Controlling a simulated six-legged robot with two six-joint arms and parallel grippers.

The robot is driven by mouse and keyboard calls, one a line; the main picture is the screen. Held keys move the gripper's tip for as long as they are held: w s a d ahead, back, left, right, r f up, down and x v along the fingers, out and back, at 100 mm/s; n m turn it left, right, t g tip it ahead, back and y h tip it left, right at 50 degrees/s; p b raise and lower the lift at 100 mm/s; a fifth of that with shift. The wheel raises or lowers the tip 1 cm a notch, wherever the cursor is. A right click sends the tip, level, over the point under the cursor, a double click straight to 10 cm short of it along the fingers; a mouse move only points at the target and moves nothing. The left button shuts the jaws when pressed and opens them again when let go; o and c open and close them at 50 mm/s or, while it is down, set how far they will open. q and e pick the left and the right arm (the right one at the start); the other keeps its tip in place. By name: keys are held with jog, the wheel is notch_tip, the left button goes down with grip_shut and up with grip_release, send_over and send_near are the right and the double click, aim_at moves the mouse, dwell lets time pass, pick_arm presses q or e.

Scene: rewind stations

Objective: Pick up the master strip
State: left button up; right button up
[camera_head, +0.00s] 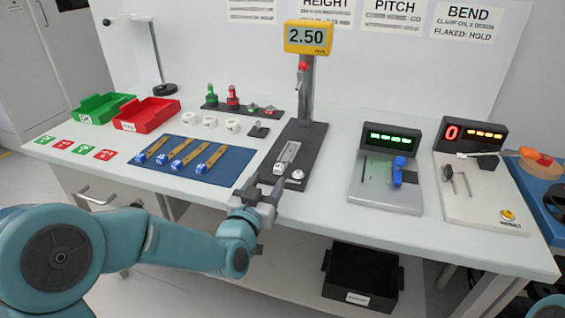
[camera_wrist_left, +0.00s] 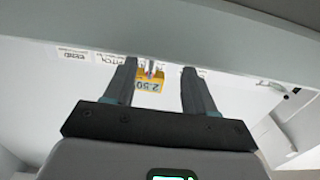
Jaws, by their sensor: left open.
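A metal strip (camera_head: 287,155) with a white tag at its near end lies on the dark base of the height gauge; I cannot read whether the tag marks it as the master strip. Several brown strips (camera_head: 184,155) with blue ends lie side by side on a blue mat (camera_head: 225,168). My left gripper (camera_head: 262,193) is open and empty at the table's front edge, in front of the height gauge and to the right of the mat. In the left wrist view its two fingers (camera_wrist_left: 157,75) are apart with nothing between them. My right gripper is out of view.
The height gauge (camera_head: 306,90) reads 2.50. Green (camera_head: 105,107) and red (camera_head: 146,115) trays stand at the left, beside a lamp-like stand (camera_head: 164,88). Pitch (camera_head: 387,185) and bend (camera_head: 480,190) stations stand at the right. A black bin (camera_head: 361,277) is below the table.

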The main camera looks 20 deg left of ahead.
aim_at(277, 169)
pick_arm(q)
jog(key=w, duration=0.5)
jog(key=shift+w+d+f, duration=0.25)
jog(key=shift+w, duration=0.05)
grip_shut()
